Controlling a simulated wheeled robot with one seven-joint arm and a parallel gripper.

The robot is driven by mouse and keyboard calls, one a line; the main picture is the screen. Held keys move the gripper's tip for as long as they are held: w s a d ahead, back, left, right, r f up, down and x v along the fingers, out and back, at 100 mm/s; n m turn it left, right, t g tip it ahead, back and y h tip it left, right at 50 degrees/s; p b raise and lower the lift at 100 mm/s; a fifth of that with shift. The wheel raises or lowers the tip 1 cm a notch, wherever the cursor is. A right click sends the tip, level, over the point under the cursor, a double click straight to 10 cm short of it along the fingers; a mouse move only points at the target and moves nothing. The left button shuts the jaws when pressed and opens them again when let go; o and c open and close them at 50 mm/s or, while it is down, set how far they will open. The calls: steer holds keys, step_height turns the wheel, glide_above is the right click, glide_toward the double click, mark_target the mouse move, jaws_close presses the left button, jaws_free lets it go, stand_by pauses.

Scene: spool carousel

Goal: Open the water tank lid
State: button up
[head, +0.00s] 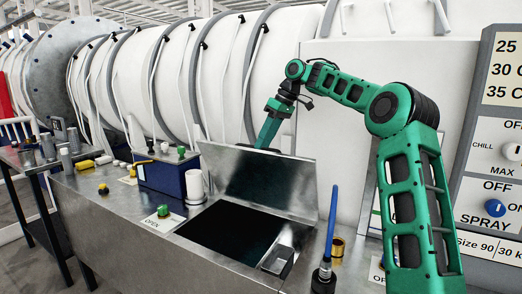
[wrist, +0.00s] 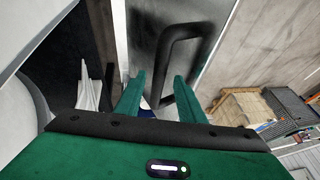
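The water tank lid (head: 262,181) is a flat metal panel, standing raised and leaning back at the rear of the tank. Below it the tank opening (head: 228,238) is uncovered and dark inside. In the head view my arm reaches behind the lid, and the lid hides my fingertips. In the wrist view my gripper (wrist: 157,78) has its two green fingers apart. The lid's black looped handle (wrist: 196,32) is in front of them, with one bar running down between the fingers. The right finger appears to be within the loop. I cannot tell whether either finger touches it.
On the counter (head: 130,215) are a green button (head: 163,211) by an OPEN label, a blue box (head: 165,176), a white cylinder (head: 195,187) and a blue-handled tool (head: 331,225). A large white ribbed cylinder (head: 225,75) stands behind. A control panel (head: 495,150) is at right.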

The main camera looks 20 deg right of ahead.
steer(key=v, duration=0.7)
steer(key=shift+d+r, duration=0.2)
steer(key=shift+r, duration=0.2)
